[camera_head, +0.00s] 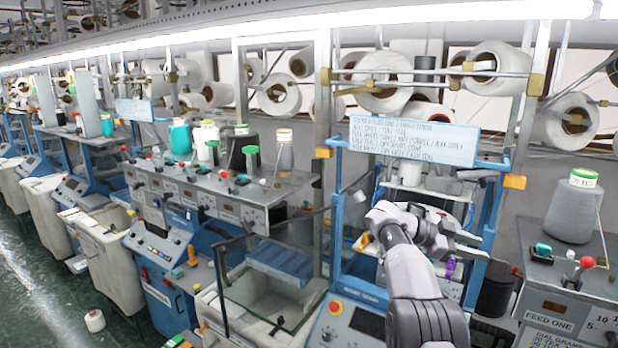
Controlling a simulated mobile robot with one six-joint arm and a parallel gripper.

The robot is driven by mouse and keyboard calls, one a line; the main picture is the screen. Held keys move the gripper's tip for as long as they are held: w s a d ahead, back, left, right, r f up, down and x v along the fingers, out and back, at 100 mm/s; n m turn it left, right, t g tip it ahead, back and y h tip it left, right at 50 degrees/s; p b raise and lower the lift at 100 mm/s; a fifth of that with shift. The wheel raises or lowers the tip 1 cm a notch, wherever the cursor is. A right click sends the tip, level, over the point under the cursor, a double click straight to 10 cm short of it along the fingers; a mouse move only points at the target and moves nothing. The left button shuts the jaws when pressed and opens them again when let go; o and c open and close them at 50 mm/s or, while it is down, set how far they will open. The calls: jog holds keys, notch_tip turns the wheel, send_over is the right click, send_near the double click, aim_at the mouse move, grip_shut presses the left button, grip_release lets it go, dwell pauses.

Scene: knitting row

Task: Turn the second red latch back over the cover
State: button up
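My gripper (480,246) points to the right in front of the blue-framed machine, right of the picture's middle. Its two light grey fingers look parted, with nothing clear between them. My grey arm rises from the bottom edge and hides much of the machine front. I cannot make out the cover or the second red latch for certain. A purple part (450,269) shows just below the fingers.
A blue upright (489,215) stands close to the gripper's right. A handwritten sign (415,138) hangs above. An open clear-sided bin (268,292) is at lower left.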

jog(key=w+r+t+h+b, duration=0.1)
jog(key=w+r+t+b, duration=0.3)
jog(key=w, duration=0.3)
jog(key=a+r+n+t+y+b, duration=0.1)
jog(key=a+r+n+t+b, duration=0.2)
jog(key=a+r+t+b, duration=0.3)
jog(key=s+a+f+n+t+y+b, duration=0.35)
jog(key=a+n+y+b, duration=0.2)
jog(key=a, duration=0.25)
jog(key=s+a+f+n+t+y+b, duration=0.3)
jog(key=s+a+n+t+y+b, duration=0.15)
jog(key=a+y+b, duration=0.2)
jog(key=s+a+f+n+g+y+b, duration=0.25)
jog(key=s+a+f+b, duration=0.2)
jog(key=s+f, duration=0.5)
jog(key=s+a+f+n+g+y+b, duration=0.25)
jog(key=s+a+f, duration=0.35)
jog(key=s+f, duration=0.4)
jog(key=s+f+g+b, duration=0.6)
jog(key=s+f, duration=1.2)
jog(key=f, duration=0.4)
jog(key=shift+s+d+g, duration=0.2)
jog(key=shift+s+g, duration=0.1)
jog(key=shift+s, duration=0.1)
